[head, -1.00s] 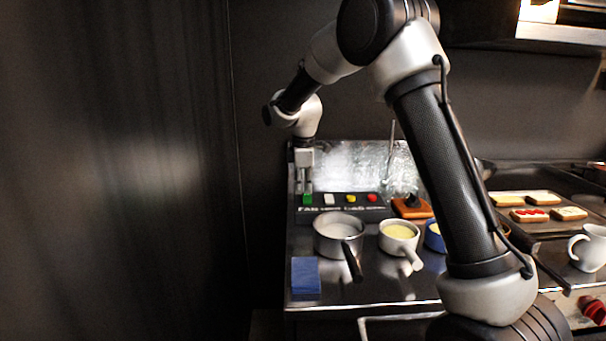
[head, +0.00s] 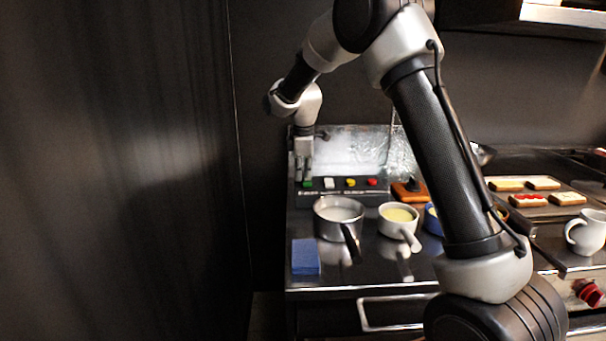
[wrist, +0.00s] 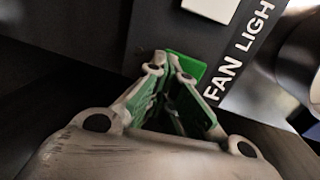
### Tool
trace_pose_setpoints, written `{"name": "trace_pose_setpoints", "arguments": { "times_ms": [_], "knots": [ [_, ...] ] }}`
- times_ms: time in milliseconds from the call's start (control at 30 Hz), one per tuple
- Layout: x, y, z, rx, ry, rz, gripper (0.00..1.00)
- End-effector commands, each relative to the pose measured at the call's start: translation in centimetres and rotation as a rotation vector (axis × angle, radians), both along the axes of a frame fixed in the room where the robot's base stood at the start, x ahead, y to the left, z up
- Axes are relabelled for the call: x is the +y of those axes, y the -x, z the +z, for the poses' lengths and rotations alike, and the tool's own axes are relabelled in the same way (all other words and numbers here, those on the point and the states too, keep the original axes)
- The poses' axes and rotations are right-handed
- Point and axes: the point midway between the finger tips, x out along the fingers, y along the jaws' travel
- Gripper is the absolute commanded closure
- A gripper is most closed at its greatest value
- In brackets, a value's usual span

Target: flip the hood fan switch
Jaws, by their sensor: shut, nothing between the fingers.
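The fan switch is a green rocker (wrist: 188,66) beside the printed word FAN in the wrist view. In the head view the green switch (head: 308,184) is the leftmost on the dark control panel (head: 340,194). My gripper (wrist: 168,62) is shut and empty, its fingertips right at the green switch and partly covering it. I cannot tell whether they touch it or which way the rocker is tilted. In the head view my gripper (head: 303,182) points down at the panel's left end.
A white switch (wrist: 207,8) labelled LIGHT sits beside the green one. Yellow (head: 351,183) and red buttons (head: 372,183) are further right. A steel pot (head: 325,224), a small pan (head: 392,224) and a blue block (head: 305,257) stand in front. A dark wall is close on the left.

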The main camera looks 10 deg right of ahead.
Motion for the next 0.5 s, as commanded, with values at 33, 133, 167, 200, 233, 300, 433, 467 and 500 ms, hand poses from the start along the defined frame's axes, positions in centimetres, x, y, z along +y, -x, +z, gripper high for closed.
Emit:
{"name": "trace_pose_setpoints", "arguments": {
  "times_ms": [33, 133, 167, 200, 233, 300, 433, 467, 500],
  "knots": [
    [-0.1, 0.4, -0.8, 0.015, 0.002, -0.002, 1.00],
    [0.0, 0.8, -0.7, 0.016, 0.002, -0.003, 1.00],
    [0.1, 0.9, -0.7, 0.017, 0.001, -0.003, 1.00],
    [0.1, 1.2, -0.7, 0.019, 0.002, -0.003, 1.00],
    [0.1, 1.3, -0.7, 0.020, 0.002, -0.003, 1.00],
    [0.2, 1.7, -0.6, 0.021, 0.002, -0.003, 1.00],
    [0.3, 2.1, -0.5, 0.022, 0.001, -0.004, 1.00],
    [0.3, 2.1, -0.4, 0.022, 0.001, -0.004, 1.00],
    [0.3, 2.1, -0.1, 0.022, 0.001, -0.004, 1.00]
  ]
}}
